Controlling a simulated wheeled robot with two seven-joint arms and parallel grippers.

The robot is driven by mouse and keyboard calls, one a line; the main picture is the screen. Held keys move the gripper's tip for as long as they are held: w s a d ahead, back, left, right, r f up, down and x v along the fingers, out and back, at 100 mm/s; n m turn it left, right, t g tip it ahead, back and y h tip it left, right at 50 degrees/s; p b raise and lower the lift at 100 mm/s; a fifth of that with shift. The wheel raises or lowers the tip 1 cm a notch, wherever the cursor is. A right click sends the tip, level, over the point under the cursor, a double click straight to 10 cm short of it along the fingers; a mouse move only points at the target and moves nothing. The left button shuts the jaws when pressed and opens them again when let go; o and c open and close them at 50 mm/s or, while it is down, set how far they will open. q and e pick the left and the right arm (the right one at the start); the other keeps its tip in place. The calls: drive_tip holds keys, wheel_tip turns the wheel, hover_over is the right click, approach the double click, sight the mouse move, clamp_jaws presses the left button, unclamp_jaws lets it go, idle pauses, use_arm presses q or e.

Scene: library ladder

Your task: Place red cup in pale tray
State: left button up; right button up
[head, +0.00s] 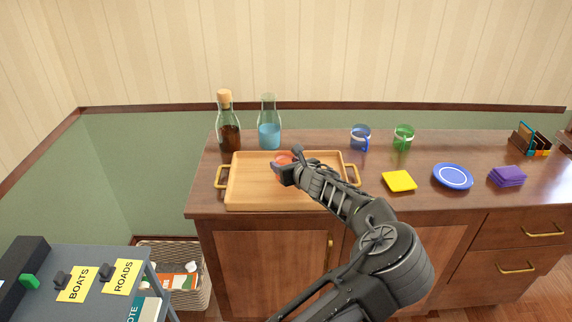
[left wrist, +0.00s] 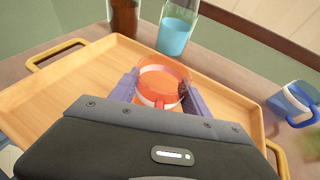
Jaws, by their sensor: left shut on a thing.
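The red cup (left wrist: 160,80) is between the two fingers of my left gripper (left wrist: 158,90) in the left wrist view, with its handle towards the wrist. In the head view only part of the red cup (head: 284,158) shows behind my left gripper (head: 289,171). My left gripper is shut on the cup, over the pale wooden tray (head: 248,190). The tray has a raised rim and brass handles, and it also shows in the left wrist view (left wrist: 60,98). Whether the cup's base touches the tray floor is hidden. My right gripper is not in view.
Behind the tray stand a corked dark bottle (head: 229,135) and a carafe of blue liquid (head: 269,132). A blue mug (head: 360,138), green mug (head: 403,138), yellow napkins (head: 399,181), blue plate (head: 453,176) and purple napkins (head: 507,177) stand to the right. The tray's left half is clear.

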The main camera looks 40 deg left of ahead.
use_arm(q)
drive_tip(key=shift+f, duration=0.15)
drive_tip(key=o, duration=1.5)
drive_tip(key=shift+o, duration=0.2)
drive_tip(key=shift+r, duration=0.3)
drive_tip(key=shift+s+d, duration=0.15)
drive_tip(key=shift+d, duration=0.15)
drive_tip(key=v, duration=1.1)
drive_tip(key=shift+s+d, duration=0.1)
